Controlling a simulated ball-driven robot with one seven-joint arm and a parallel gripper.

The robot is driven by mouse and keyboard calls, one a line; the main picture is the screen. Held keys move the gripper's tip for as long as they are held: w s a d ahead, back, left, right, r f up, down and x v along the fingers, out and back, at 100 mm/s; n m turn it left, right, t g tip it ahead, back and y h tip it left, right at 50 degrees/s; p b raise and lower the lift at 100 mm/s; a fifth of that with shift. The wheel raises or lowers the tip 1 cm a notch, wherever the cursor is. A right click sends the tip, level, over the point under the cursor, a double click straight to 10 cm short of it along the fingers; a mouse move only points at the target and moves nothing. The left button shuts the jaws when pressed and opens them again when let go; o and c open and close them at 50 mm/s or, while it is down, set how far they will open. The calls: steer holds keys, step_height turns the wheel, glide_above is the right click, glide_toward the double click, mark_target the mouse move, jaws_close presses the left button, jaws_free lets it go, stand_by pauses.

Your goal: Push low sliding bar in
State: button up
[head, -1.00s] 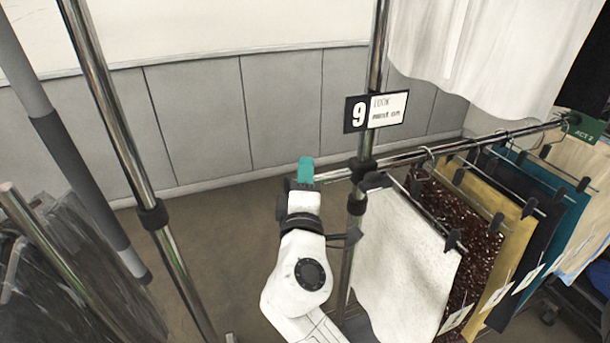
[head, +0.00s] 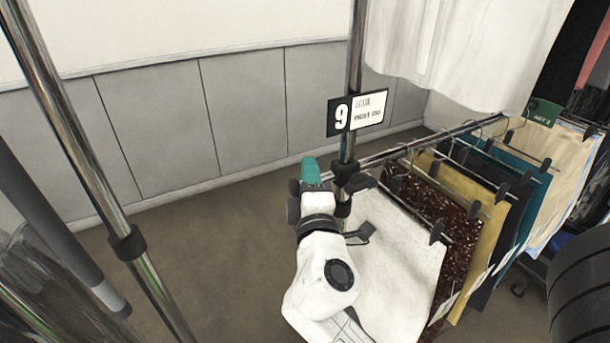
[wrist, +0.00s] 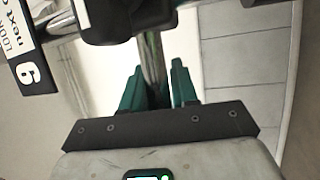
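The low chrome bar (head: 402,150) runs level from the clamp (head: 347,172) on an upright post out to the right, carrying hung clothes. Only a short stub shows left of the post, mostly hidden by my gripper. My gripper (head: 310,172) with teal fingers is at that stub, close to the clamp. In the wrist view the bar's stub (wrist: 152,62) lies between the two teal fingers (wrist: 158,88), which sit close on either side of it. The black clamp (wrist: 125,18) is just beyond.
A number 9 sign (head: 357,113) hangs on the post above the bar. Skirts and cloths, with a white one (head: 395,245) nearest, hang right beside my arm. Another chrome upright (head: 95,165) stands at left. The floor between is clear. A dark ribbed object (head: 582,275) is at lower right.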

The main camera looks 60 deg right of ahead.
steer(key=o, duration=0.3)
steer(key=shift+b+v, duration=1.6)
steer(key=shift+v, duration=3.85)
